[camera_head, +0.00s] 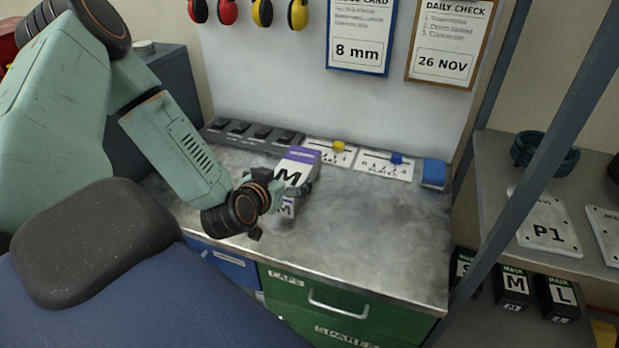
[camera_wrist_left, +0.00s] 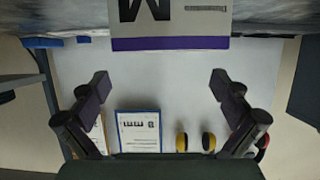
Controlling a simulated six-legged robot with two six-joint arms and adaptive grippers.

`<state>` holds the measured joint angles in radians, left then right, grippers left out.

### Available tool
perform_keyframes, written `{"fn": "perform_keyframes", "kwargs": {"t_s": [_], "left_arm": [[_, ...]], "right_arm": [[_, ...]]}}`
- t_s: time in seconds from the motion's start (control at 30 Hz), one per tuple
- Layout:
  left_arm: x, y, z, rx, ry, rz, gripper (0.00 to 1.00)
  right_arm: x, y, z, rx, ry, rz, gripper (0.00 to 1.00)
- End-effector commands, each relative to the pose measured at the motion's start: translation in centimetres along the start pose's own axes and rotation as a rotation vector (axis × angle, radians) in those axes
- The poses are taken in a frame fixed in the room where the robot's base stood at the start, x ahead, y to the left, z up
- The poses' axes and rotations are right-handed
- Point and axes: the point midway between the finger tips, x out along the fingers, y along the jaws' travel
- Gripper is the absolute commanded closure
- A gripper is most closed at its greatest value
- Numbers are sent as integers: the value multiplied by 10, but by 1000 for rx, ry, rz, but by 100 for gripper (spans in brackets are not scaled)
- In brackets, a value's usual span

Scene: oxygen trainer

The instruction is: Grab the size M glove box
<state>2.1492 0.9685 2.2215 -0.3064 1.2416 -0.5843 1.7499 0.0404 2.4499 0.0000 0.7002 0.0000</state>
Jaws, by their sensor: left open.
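The size M glove box (camera_head: 297,166) is white with a purple band and a large black M. It stands on the grey metal bench top. In the left wrist view the box (camera_wrist_left: 168,22) shows at the top edge, with its M upside down and its purple band facing the gripper. My left gripper (camera_head: 283,204) is at the near side of the box and hides part of its lower front. In the left wrist view the fingers of my left gripper (camera_wrist_left: 163,88) are spread wide, with nothing between them. Whether a finger touches the box cannot be told. My right gripper is not in view.
Behind the box are a dark switch strip (camera_head: 252,133) and white panels with a yellow knob (camera_head: 339,146) and a blue knob (camera_head: 397,158). A blue block (camera_head: 433,173) sits at right. The bench right of the box is clear. A blue shelf post (camera_head: 535,165) rises at right.

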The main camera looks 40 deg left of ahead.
Motion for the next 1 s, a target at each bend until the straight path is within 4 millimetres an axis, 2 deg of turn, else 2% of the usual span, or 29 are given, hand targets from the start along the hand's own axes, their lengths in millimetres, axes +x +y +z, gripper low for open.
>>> {"fn": "perform_keyframes", "kwargs": {"t_s": [0.37, 0.63, 0.97, 1.0], "left_arm": [[34, -9, 4, -1, 3, -11, 0], [71, -8, 5, 0, 2, -9, 0], [77, -5, 4, -5, 0, -6, 0], [77, -5, 4, -5, 0, -6, 3]], "right_arm": [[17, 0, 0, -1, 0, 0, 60], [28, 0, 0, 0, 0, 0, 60], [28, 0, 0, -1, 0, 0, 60], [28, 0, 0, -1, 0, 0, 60]]}}
